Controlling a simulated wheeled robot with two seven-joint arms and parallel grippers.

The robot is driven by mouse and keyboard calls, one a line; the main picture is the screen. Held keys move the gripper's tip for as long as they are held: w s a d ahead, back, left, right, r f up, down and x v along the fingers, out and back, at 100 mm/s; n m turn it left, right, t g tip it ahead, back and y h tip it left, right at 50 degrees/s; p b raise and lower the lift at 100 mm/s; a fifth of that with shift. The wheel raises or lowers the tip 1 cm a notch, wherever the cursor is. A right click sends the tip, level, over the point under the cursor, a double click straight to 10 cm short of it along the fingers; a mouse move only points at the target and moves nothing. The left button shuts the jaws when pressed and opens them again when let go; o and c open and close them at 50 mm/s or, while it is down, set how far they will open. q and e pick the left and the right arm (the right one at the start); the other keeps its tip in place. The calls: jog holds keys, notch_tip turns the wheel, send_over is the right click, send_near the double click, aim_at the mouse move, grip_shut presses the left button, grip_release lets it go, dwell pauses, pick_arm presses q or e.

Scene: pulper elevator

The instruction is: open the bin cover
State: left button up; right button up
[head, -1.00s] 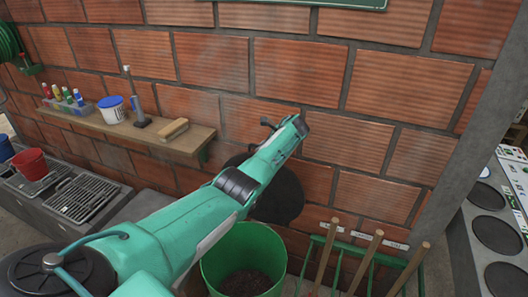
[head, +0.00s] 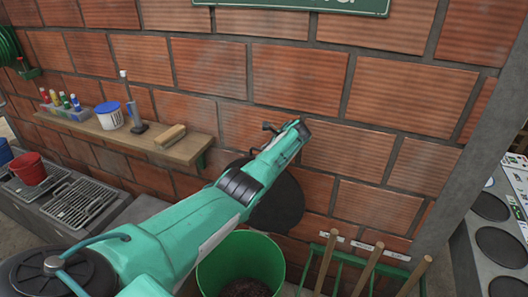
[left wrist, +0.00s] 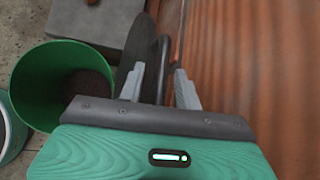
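The green bin (head: 240,262) stands at the bottom middle of the head view, with dark brown material inside. It also shows at the left of the left wrist view (left wrist: 40,85). Its round black cover (head: 279,205) stands raised, tilted up against the brick wall behind the bin, partly hidden by my left arm. In the left wrist view the cover (left wrist: 147,45) is seen nearly edge-on. My left gripper (left wrist: 160,70) has its fingers apart, with the cover's edge and a dark bar between or just beyond them. Contact cannot be told. My right gripper is out of view.
The brick wall (head: 390,95) is close behind the left gripper. A wooden shelf (head: 185,148) with bottles and a white tub is at left. Wooden-handled tools (head: 367,268) stand in a green rack right of the bin. A grey counter (head: 475,255) is at far right.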

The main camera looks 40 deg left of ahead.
pick_arm(q)
jog(key=shift+r, duration=0.1)
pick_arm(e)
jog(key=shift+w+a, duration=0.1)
